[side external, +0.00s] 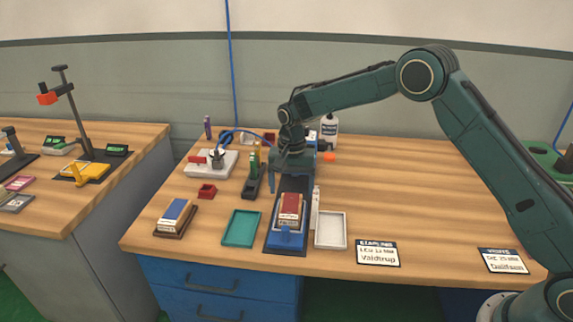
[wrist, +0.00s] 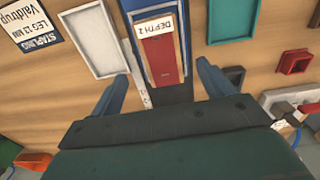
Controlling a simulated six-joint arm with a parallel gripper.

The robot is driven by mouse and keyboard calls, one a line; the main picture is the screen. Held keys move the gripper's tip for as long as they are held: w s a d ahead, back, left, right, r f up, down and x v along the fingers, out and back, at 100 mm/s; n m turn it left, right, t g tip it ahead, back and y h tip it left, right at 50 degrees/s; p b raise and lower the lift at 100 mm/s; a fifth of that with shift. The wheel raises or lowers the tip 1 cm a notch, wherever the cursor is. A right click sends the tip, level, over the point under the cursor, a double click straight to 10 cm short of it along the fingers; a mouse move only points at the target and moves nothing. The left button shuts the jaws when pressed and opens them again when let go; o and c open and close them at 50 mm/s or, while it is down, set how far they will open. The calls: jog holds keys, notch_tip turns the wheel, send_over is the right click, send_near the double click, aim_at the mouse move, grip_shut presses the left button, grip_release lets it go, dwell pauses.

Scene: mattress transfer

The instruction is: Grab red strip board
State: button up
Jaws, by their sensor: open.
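The red strip board (side external: 290,207) lies on a wooden block in the blue holder on a dark base plate (side external: 272,243), near the front middle of the table. It carries a white label at its near end. In the wrist view the red board (wrist: 161,62) is ahead of my gripper, with its label reading "DEPTH". My gripper (side external: 292,178) is open above and behind the board, pointing down. In the wrist view my gripper (wrist: 162,82) has its blue fingers apart on either side of the base plate, with nothing between them gripped.
A green tray (side external: 241,228) is left of the base plate and a white tray (side external: 331,230) is right of it. A blue board on a dark block (side external: 175,215) sits further left. A white bottle (side external: 329,130) stands behind. The right tabletop is mostly clear.

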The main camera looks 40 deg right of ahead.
aim_at(290, 205)
jog(key=shift+f, duration=0.35)
jog(key=shift+w+f, duration=0.1)
jog(key=shift+f, duration=2.5)
jog(key=c, duration=1.2)
jog(key=shift+r, duration=0.2)
notch_tip(290, 205, up, 20)
jog(key=shift+f, duration=0.15)
